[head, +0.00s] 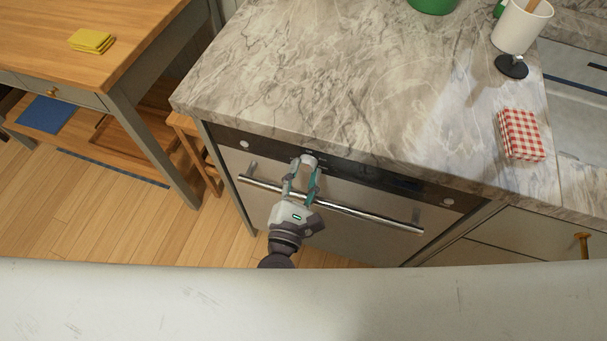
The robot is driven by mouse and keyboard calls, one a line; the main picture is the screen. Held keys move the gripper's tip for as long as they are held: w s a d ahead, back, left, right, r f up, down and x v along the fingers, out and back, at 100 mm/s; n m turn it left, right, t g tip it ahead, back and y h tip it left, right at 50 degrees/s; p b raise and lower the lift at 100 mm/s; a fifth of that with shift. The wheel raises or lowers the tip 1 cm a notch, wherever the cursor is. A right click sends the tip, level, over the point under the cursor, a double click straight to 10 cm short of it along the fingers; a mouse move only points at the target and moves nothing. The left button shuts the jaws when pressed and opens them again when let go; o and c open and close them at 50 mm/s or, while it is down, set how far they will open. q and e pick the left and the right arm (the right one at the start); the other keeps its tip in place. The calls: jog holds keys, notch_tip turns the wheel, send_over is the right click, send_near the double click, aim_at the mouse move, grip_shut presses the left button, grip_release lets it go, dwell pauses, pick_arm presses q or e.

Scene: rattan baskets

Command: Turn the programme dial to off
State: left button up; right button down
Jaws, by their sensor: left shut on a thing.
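The programme dial (309,160) is a small pale round knob on the dark control strip (362,174) at the top of the steel-fronted appliance (345,222). My left gripper (307,168) reaches up from below, over the bar handle, with its fingers shut on the dial. The fingers cover part of the dial, and its pointer and markings are too small to read. My right gripper is not in view.
The appliance's bar handle (370,215) runs just below the strip, close to my gripper. The marble counter (330,75) overhangs above, with a red checked cloth (521,135) and a white pot (520,28). A wooden table (75,35) stands left.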

pick_arm(q)
jog(key=shift+f+n+b, duration=0.1)
jog(key=shift+n+b, duration=0.35)
jog(key=shift+n, duration=1.25)
jog(key=o, duration=1.1)
jog(key=shift+o, duration=0.2)
jog(key=shift+s, duration=0.1)
jog(key=v, duration=1.2)
